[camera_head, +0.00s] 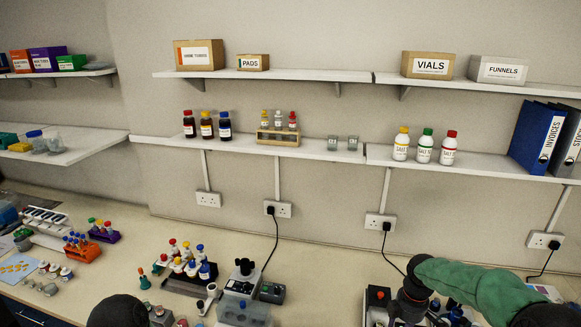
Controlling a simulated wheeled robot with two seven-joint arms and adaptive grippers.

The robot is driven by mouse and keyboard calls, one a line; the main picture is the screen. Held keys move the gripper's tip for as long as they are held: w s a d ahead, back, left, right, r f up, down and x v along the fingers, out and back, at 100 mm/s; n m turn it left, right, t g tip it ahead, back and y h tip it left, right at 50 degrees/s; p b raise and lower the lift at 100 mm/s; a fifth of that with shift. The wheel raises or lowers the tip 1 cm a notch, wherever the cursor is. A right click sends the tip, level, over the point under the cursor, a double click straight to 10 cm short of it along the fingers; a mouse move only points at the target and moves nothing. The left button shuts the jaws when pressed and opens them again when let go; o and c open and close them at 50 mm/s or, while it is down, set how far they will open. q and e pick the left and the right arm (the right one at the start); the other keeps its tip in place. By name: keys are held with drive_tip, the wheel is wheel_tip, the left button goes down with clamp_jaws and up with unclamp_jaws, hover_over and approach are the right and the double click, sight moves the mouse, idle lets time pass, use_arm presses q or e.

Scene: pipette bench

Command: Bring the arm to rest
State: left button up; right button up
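My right arm, in a green sleeve, comes in from the lower right and bends down over the bench. Its dark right gripper (404,308) points down at the bottom edge of the picture, over or beside a tray of dark-capped items. Its fingertips are cut off or hidden there, so I cannot tell whether it is open or holds anything. A dark rounded part, likely of my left arm, shows at the bottom left. My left gripper is not in view.
Bottles in a rack (188,285), a grey device (245,280) and a small grey box (271,293) stand mid-bench. An orange tube rack (83,253) is at left. The bench (315,280) between is clear. Shelves (270,147) hang above.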

drive_tip(key=s+a+f+m+y, duration=0.2)
drive_tip(key=s+a+f+m, duration=0.25)
drive_tip(key=a+f, duration=0.4)
drive_tip(key=s+a+f+m+y, duration=0.1)
drive_tip(key=s+a+f+m, duration=0.35)
drive_tip(key=f, duration=0.75)
drive_tip(key=s+a+f+m, duration=0.3)
drive_tip(key=s+m, duration=0.1)
drive_tip(key=s, duration=0.4)
drive_tip(key=s+a+f+m, duration=0.3)
drive_tip(key=s+a+m, duration=0.15)
drive_tip(key=s, duration=0.35)
use_arm(q)
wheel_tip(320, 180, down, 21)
drive_tip(key=b, duration=2.1)
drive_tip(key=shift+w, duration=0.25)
use_arm(e)
wheel_tip(320, 180, down, 20)
drive_tip(key=w, duration=0.1)
drive_tip(key=shift+a+r+y, duration=0.15)
drive_tip(key=shift+a+y, duration=0.15)
drive_tip(key=shift+a, duration=0.15)
drive_tip(key=shift+n, duration=0.25)
